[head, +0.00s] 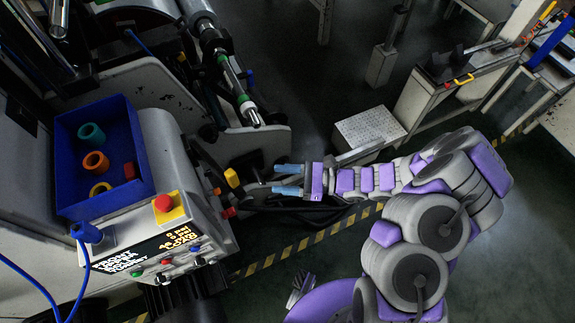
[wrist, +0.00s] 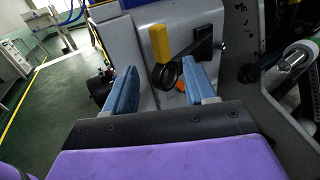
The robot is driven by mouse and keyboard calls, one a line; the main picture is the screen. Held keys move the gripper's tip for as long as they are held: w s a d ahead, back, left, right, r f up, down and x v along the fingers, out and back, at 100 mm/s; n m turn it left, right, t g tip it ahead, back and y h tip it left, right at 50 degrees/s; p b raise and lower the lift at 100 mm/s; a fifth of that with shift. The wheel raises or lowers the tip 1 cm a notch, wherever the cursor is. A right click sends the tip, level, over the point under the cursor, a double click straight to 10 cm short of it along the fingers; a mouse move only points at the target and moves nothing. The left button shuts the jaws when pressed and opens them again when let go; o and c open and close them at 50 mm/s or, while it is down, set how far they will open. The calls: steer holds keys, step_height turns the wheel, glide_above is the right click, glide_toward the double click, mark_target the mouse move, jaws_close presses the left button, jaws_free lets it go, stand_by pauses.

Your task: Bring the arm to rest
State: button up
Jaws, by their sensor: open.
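My arm reaches from the right toward the winding machine (head: 165,140) in the head view. My gripper (head: 274,179) is open, with its two blue fingers apart, beside the machine's right side. In the wrist view my gripper (wrist: 158,88) shows both blue fingers with nothing held between them. A yellow block (wrist: 159,43) and a dark lever with a round end (wrist: 170,72) are on the machine just beyond the fingertips. I cannot tell whether a fingertip touches the lever. The yellow block also shows left of my gripper in the head view (head: 231,177).
A blue bin (head: 70,190) with coloured rings sits on the machine. A control panel (head: 165,250) with a red button (head: 163,203) is below it. A metal shaft (head: 232,75) projects above my gripper. A workbench (head: 435,95) stands at the upper right. Green floor (wrist: 50,110) is open left of the machine.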

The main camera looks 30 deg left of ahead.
steer(key=s+d+r+n+g+h, duration=0.2)
steer(key=s+d+r+n+h, duration=0.1)
steer(key=r+n, duration=0.3)
steer(key=s+d+r+n+g+h, duration=0.1)
steer(key=s+d+r+n+h, duration=0.25)
steer(key=r, duration=0.45)
steer(key=s+d+r+n+t+h, duration=0.1)
steer(key=s+d+r+t+h, duration=0.1)
steer(key=d, duration=0.6)
steer(key=s+d+r+n+t+h, duration=0.2)
steer(key=s+d+t+h, duration=0.1)
steer(key=d, duration=0.6)
steer(key=s+d+r+n+t+h, duration=0.1)
steer(key=s+d+h, duration=0.3)
steer(key=d, duration=0.4)
steer(key=shift+d+r+t+h, duration=0.35)
steer(key=shift+r+t+h, duration=0.3)
steer(key=shift+t, duration=0.15)
steer(key=shift+c, duration=0.4)
